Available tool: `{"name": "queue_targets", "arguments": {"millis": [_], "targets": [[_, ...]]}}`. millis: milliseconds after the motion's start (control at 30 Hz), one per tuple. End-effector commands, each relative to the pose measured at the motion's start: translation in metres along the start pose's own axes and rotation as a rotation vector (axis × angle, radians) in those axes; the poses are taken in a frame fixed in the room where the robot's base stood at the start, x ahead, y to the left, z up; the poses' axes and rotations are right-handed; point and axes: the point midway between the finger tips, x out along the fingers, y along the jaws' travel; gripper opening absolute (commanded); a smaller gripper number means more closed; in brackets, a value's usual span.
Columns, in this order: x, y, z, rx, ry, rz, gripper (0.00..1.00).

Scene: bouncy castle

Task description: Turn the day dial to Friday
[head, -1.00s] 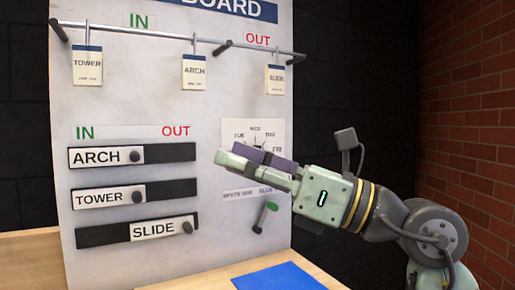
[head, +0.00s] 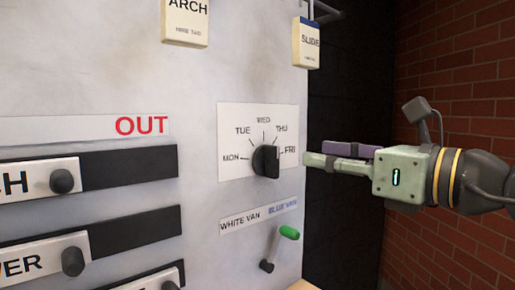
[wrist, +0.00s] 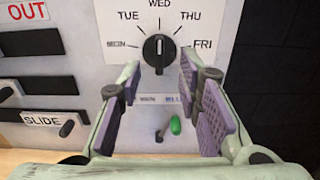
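The day dial (head: 266,160) is a round black knob with a raised bar on a white card, marked MON, TUE, WED, THU and FRI around its upper half. It also shows in the wrist view (wrist: 159,50), where its bar stands upright with a light mark on top, towards WED. The FRI label (head: 290,150) is at the dial's right. My gripper (head: 318,158) is level with the dial, in front of the board and apart from it. In the wrist view my gripper (wrist: 159,78) is open and empty, its purple-padded fingers either side of the dial's line.
Below the dial is a green-tipped lever (head: 288,232) under the WHITE VAN and BLUE VAN labels. Black slider tracks (head: 130,165) with knobs are on the left. A SLIDE tag (head: 307,45) hangs above right. A brick wall (head: 455,60) stands behind my arm.

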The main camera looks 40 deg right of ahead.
Motion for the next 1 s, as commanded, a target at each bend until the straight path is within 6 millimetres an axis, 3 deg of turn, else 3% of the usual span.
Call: {"name": "queue_targets", "arguments": {"millis": [167,600,1000], "targets": [[0.018,0.001,0.002,0.000,0.001,0.003,0.32],[0.095,0.001,0.002,0.000,0.000,0.003,0.32],[0.108,0.000,0.000,0.001,0.000,0.001,0.32]]}}
